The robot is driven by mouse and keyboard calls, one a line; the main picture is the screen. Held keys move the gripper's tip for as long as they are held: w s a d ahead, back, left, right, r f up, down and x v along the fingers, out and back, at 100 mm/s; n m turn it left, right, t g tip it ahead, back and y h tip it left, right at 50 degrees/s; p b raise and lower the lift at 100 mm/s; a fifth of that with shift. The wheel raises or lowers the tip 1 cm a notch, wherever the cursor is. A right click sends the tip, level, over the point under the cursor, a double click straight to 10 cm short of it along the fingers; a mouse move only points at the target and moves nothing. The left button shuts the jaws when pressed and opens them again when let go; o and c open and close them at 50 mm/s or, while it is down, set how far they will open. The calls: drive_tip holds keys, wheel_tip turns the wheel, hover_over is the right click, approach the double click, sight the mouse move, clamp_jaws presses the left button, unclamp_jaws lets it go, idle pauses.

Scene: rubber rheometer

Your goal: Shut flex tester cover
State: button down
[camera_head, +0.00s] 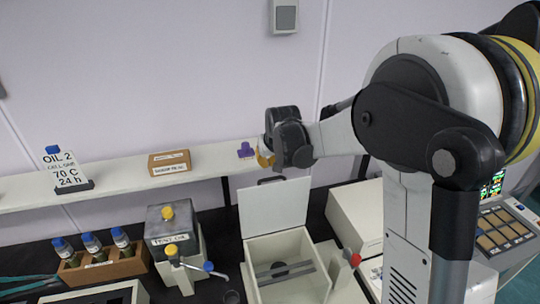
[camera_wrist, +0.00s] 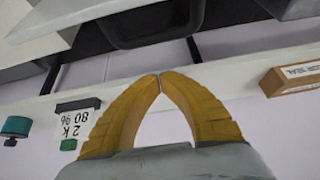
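The flex tester is a white open-topped box (camera_head: 312,283) in the lower middle of the head view, with grey bars and a dark round part inside. Its pale cover (camera_head: 273,207) stands raised at the back edge, tilted up, with a dark handle (camera_head: 271,180) at its top. My gripper (camera_head: 264,158) is above and behind the cover's top edge, apart from it. In the wrist view the yellow fingers (camera_wrist: 160,77) meet at their tips with nothing between them. A dark, handle-like shape (camera_wrist: 150,38) shows beyond them; I cannot tell for certain what it is.
A white shelf (camera_head: 110,198) runs along the wall with a cardboard box (camera_head: 169,163), a purple item (camera_head: 246,150) and an oil sign (camera_head: 66,171). A bottle rack (camera_head: 104,267) and a grey-topped device (camera_head: 174,228) stand left. A red-handled part (camera_head: 352,258) is right of the tester.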

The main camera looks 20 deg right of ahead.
drive_tip(key=s, duration=0.3)
drive_tip(key=shift+s+f, duration=0.2)
drive_tip(key=shift+s, duration=0.05)
drive_tip(key=shift+s, duration=0.25)
